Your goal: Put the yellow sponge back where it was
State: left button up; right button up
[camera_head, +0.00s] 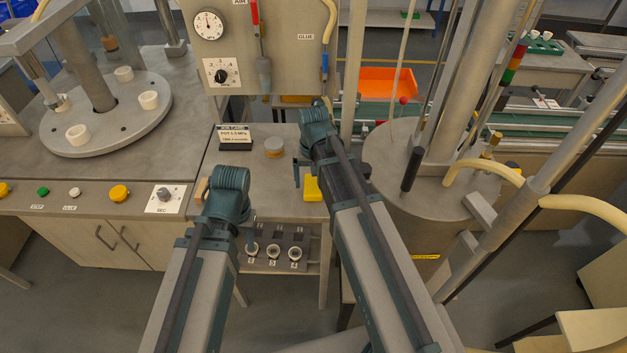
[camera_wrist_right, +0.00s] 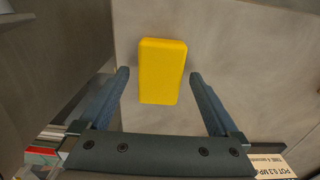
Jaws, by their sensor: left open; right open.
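The yellow sponge (camera_head: 313,188) lies on the grey bench top near its front edge, partly hidden by my right arm in the head view. In the right wrist view the sponge (camera_wrist_right: 162,71) is whole and upright in the picture, between the two fingers. My right gripper (camera_wrist_right: 160,82) is open around the line of the sponge, with a gap on both sides and no finger touching it. Whether the fingertips are level with it or above it I cannot tell. My left gripper (camera_head: 248,238) is open at the bench's front edge, mostly hidden behind its wrist.
A rack with several numbered sockets (camera_head: 273,252) is below the front edge. A round grey drum (camera_head: 420,205) stands to the right, a turntable (camera_head: 105,115) to the left.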

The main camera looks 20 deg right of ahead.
aim_at(314, 184)
notch_tip(314, 184, up, 12)
jog(key=p, duration=1.2)
jog(key=s+a+n+h, duration=0.1)
jog(key=s+a+n, duration=0.6)
jog(key=s+a, duration=0.3)
jog(key=s, duration=0.4)
jog(key=shift+s+a, duration=0.15)
jog(key=shift+a, duration=0.1)
jog(key=shift+f+b, duration=0.65)
jog(key=shift+b, duration=0.25)
